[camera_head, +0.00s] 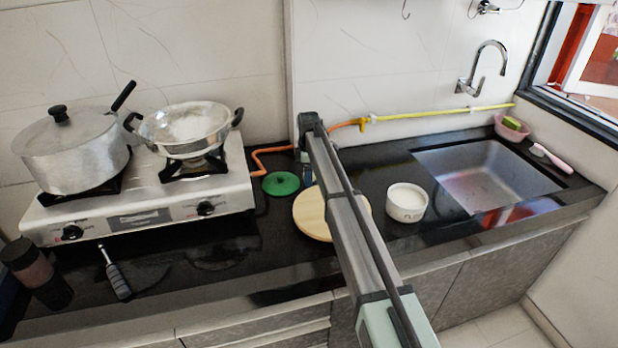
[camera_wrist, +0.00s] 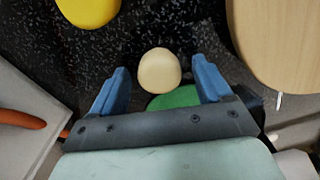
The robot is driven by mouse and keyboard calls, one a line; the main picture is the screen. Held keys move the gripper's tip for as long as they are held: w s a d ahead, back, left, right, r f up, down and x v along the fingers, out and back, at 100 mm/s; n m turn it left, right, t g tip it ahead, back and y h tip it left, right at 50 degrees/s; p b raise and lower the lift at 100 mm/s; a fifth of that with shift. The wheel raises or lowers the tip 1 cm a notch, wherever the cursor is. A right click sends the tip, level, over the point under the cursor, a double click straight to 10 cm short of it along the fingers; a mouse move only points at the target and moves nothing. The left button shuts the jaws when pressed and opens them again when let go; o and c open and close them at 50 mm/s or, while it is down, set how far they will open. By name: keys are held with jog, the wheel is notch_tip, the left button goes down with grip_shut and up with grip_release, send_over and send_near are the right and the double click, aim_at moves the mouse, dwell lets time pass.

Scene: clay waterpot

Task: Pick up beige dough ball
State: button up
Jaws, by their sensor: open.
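The beige dough ball (camera_wrist: 159,72) is a small rounded lump in the wrist view, on or above the dark speckled countertop. My gripper (camera_wrist: 160,85) is open, with one blue finger on each side of the ball and visible gaps between. I cannot tell how far the fingertips are above the counter. A green round lid (camera_wrist: 172,99) lies just behind the ball in the wrist view, and it also shows in the head view (camera_head: 281,183). In the head view my arm hides the ball.
A round wooden board (camera_head: 312,214) lies partly behind my arm, and a white bowl (camera_head: 407,202) stands to its right. The stove (camera_head: 150,195) with two pots is at left. A yellow object (camera_wrist: 88,10) is near the ball. The sink (camera_head: 490,175) is at right.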

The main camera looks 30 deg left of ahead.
jog(key=shift+c, duration=0.2)
jog(key=c, duration=1.1)
jog(key=shift+o, duration=0.2)
notch_tip(320, 180, up, 10)
